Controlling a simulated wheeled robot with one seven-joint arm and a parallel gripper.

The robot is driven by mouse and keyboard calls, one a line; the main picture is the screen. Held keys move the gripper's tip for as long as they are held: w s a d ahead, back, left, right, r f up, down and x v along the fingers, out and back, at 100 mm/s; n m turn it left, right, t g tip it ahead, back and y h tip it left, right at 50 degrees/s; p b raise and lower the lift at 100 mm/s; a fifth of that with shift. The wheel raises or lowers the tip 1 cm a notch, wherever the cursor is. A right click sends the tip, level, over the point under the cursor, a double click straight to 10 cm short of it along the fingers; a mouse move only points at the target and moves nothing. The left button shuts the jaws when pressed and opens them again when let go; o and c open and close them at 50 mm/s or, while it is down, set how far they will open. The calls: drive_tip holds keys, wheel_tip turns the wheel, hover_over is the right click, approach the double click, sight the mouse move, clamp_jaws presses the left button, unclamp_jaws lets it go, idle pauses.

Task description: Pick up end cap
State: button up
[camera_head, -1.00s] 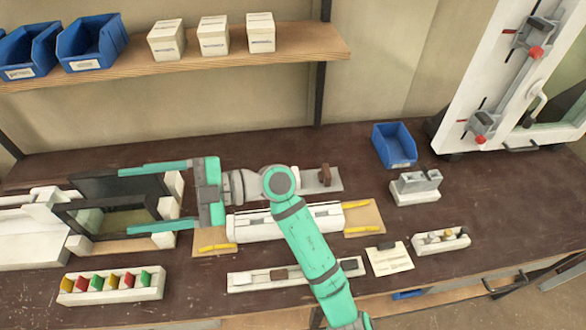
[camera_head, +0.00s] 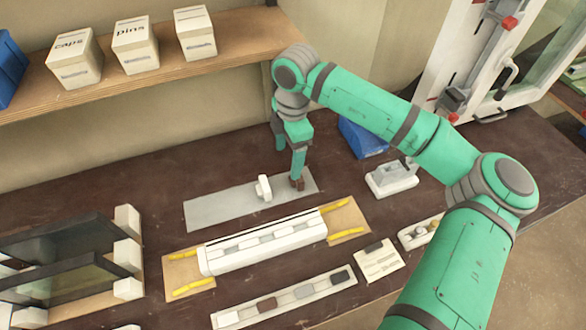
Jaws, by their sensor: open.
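My gripper (camera_head: 289,168) points down over the right end of a grey mat (camera_head: 215,207). It is open, and one finger partly hides the other. A small brown piece (camera_head: 297,184) stands on the mat right under the near fingertip; I cannot tell if they touch. A small white piece (camera_head: 263,188) stands on the mat just left of the gripper. A white strip (camera_head: 285,299) at the front holds small flat pieces in white, brown, grey and black. I cannot tell for sure which of these pieces is the end cap.
A long white fixture (camera_head: 265,242) with yellow-handled ends lies in front of the mat. A blue bin (camera_head: 362,139) and a grey block on a white base (camera_head: 391,178) stand right of the gripper. Boxes, one marked "caps" (camera_head: 74,60), sit on the shelf above. Dark frames (camera_head: 60,265) stand at left.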

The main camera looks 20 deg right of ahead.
drive_tip(key=d, duration=0.3)
drive_tip(key=shift+w+f+m+h, duration=0.1)
drive_tip(key=shift+w+m+h, duration=0.2)
drive_tip(key=shift+h, duration=0.1)
wheel_tip(320, 180, down, 5)
drive_tip(key=shift+w+a+r, duration=0.1)
drive_tip(key=shift+s+f, duration=0.2)
drive_tip(key=shift+f, duration=0.45)
wheel_tip(320, 180, down, 4)
drive_tip(key=shift+a, duration=0.15)
drive_tip(key=c, duration=1.1)
